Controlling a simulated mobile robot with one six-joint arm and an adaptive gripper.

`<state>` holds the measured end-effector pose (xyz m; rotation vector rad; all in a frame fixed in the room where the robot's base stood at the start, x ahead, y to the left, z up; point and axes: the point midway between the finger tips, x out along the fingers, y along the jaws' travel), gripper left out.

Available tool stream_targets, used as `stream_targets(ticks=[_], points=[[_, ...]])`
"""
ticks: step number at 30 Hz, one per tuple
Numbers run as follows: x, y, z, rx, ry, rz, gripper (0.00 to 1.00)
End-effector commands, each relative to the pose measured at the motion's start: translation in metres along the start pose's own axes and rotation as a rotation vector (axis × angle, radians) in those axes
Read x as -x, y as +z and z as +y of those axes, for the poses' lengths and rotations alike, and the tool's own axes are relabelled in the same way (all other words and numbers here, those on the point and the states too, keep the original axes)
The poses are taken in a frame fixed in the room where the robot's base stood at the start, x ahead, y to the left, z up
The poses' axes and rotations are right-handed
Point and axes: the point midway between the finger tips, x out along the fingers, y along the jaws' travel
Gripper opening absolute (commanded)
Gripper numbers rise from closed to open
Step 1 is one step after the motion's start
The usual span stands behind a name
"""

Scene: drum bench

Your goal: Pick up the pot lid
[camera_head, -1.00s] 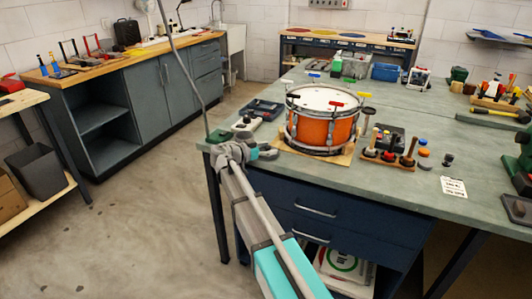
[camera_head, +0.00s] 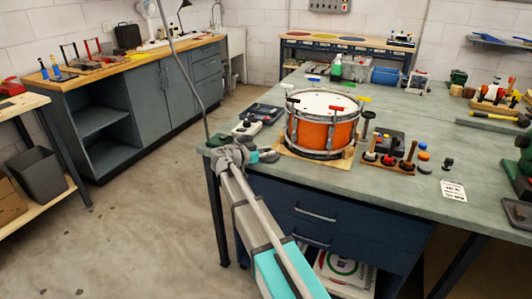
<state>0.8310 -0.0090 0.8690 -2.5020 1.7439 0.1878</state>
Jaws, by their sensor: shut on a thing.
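My gripper (camera_head: 264,156) is low at the near left corner of the green bench top (camera_head: 405,199), just left of the orange drum (camera_head: 318,132). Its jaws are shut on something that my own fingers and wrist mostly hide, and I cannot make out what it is. I cannot pick out a pot lid for certain. A small dark green thing (camera_head: 217,139) sits right behind my wrist at the bench's left edge. My arm comes up from the bottom of the picture to the gripper.
The drum stands on a wooden board (camera_head: 343,160) close to my gripper, with coloured-handled keys around its rim. Right of it is a wooden rack (camera_head: 388,163) of tools. A dark tray (camera_head: 264,112) lies behind my gripper. Open floor (camera_head: 130,220) lies left of the bench.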

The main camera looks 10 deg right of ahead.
Motion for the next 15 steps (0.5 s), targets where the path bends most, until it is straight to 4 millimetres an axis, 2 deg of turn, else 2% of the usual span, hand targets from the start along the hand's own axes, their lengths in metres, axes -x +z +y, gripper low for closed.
stream_targets(ticks=[11,15], points=[[0.005,-0.031,0.0,0.001,0.001,0.0,0.0],[0.011,-0.046,0.014,0.001,0.0,0.0,0.0]])
